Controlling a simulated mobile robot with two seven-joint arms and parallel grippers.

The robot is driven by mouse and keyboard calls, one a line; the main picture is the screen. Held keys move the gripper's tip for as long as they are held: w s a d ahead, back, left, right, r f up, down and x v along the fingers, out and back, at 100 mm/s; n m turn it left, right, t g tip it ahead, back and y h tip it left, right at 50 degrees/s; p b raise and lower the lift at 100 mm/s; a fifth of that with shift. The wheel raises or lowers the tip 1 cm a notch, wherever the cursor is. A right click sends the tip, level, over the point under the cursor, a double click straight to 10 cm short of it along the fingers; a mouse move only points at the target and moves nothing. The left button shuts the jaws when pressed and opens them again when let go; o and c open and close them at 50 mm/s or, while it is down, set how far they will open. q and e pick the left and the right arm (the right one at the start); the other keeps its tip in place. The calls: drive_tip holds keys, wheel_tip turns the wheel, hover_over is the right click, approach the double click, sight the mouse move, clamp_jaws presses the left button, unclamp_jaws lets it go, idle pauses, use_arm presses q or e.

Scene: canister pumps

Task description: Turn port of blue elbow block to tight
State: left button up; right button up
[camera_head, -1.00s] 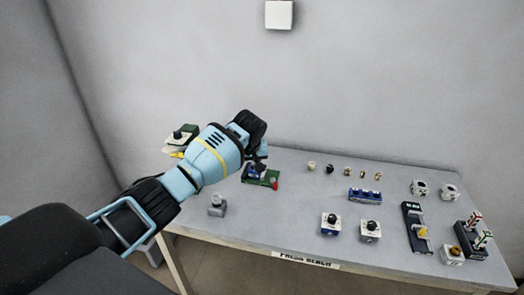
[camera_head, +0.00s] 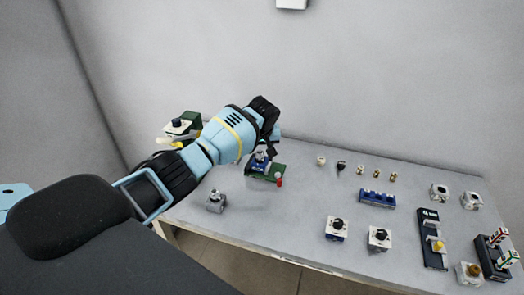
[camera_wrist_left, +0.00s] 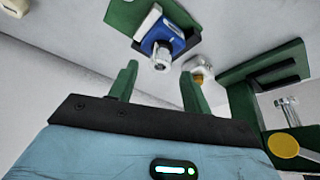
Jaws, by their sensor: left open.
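The blue elbow block (camera_head: 261,163) sits on a green base (camera_head: 270,176) at the left part of the bench, partly hidden by my left gripper in the head view. In the left wrist view the blue block (camera_wrist_left: 165,36) has a pale metal port (camera_wrist_left: 161,60) facing my gripper. My left gripper (camera_wrist_left: 158,88) is open, with two green fingers and nothing between them. The port shows just beyond the gap between the fingertips and looks apart from them. In the head view my left gripper (camera_head: 267,150) reaches down at the block. My right gripper is not in view.
A green stand with a yellow part (camera_head: 181,127) is at the back left. A small grey block (camera_head: 215,200) lies nearer the front edge. Small fittings, a blue manifold (camera_head: 377,198), two white-topped blocks (camera_head: 337,228) and other units occupy the right. The middle front is clear.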

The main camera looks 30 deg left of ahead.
sight(260, 156)
use_arm(q)
drive_tip(key=shift+x, duration=1.15)
drive_tip(key=shift+f, duration=0.2)
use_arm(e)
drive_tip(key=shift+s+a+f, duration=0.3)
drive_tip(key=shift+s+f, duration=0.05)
use_arm(q)
drive_tip(key=shift+r, duration=0.1)
drive_tip(key=shift+c, duration=0.4)
drive_tip(key=c, duration=0.9)
drive_tip(key=shift+c, duration=0.2)
